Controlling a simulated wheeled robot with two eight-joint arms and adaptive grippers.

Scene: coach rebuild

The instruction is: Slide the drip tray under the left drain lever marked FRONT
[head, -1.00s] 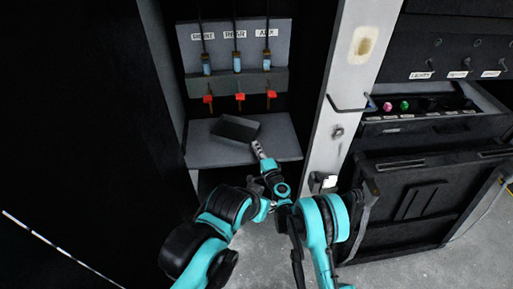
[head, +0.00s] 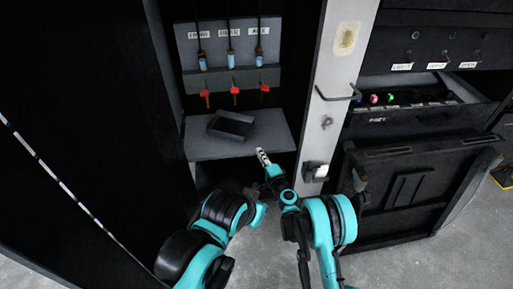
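The drip tray (head: 232,138) is a dark, shallow open box. It lies slightly turned on the grey shelf, below and in front of the drain levers. The red-handled left lever (head: 205,94) hangs at the left of a row of three, above and behind the tray's left part. The label above it (head: 199,35) is too blurred to read surely. My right gripper (head: 262,156) is at the shelf's front edge, right of and nearer than the tray, apart from it. Its finger opening cannot be made out.
The middle lever (head: 235,91) and right lever (head: 265,88) hang alongside. The grey shelf (head: 275,130) is bare right of the tray. A pale post (head: 335,75) with a handle bounds the bay on the right. A dark panel (head: 420,195) stands beyond it.

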